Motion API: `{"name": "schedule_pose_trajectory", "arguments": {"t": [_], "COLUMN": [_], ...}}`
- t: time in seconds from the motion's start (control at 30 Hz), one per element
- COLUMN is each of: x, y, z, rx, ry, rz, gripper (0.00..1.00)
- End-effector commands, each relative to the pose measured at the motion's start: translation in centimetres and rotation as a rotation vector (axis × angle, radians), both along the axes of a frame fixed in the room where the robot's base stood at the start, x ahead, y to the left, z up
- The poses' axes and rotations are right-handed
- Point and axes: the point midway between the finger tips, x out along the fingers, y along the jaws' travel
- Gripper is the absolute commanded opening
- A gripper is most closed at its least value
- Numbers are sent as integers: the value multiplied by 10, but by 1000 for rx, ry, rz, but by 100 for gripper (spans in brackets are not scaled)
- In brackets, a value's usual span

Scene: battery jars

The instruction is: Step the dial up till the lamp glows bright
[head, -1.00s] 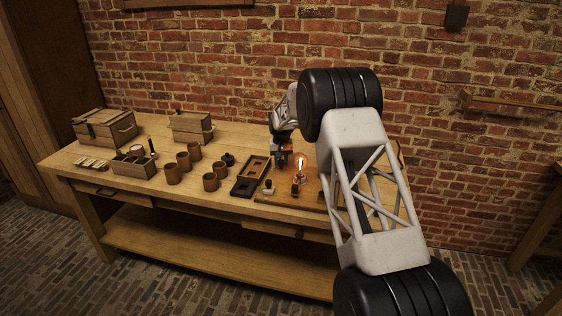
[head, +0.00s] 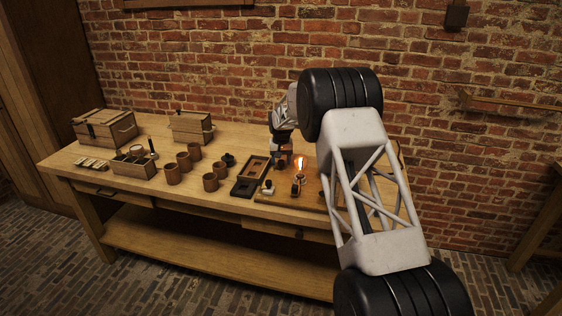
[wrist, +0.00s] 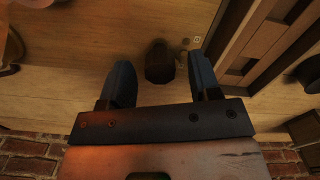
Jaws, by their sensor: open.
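The lamp (head: 300,168) is a clear bulb standing on a wooden board on the bench, with an orange filament lit inside. Its edge shows at the left side of the wrist view (wrist: 9,48). My gripper (wrist: 160,62) is open, its two dark fingers pointing down. A dark round knob (wrist: 159,64), which looks like the dial, lies between the fingers, with gaps at both sides. In the head view the gripper (head: 283,143) is behind and left of the lamp, and my arm covers part of the board. The dial's setting cannot be read.
An open wooden frame tray (head: 255,167) and a dark tray (head: 243,188) lie left of the lamp. Small fittings (head: 268,187) sit at the board's front. Several brown jars (head: 172,173), a divided box (head: 135,169) and lidded boxes (head: 104,127) stand further left. A brick wall backs the bench.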

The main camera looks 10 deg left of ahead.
Motion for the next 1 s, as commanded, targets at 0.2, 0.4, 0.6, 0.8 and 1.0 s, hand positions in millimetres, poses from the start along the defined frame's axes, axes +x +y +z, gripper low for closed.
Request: {"name": "schedule_pose_trajectory", "arguments": {"t": [0.2, 0.4, 0.6, 0.8, 1.0], "x": [0, 0, 0, 0, 0], "y": [0, 0, 0, 0, 0], "z": [16, 41, 65, 75, 76], "rx": [1, 1, 1, 0, 0], "ry": [-2, -2, -2, 0, 0], "rz": [0, 0, 0, 0, 0], "gripper": [57, 57, 57, 57, 57]}}
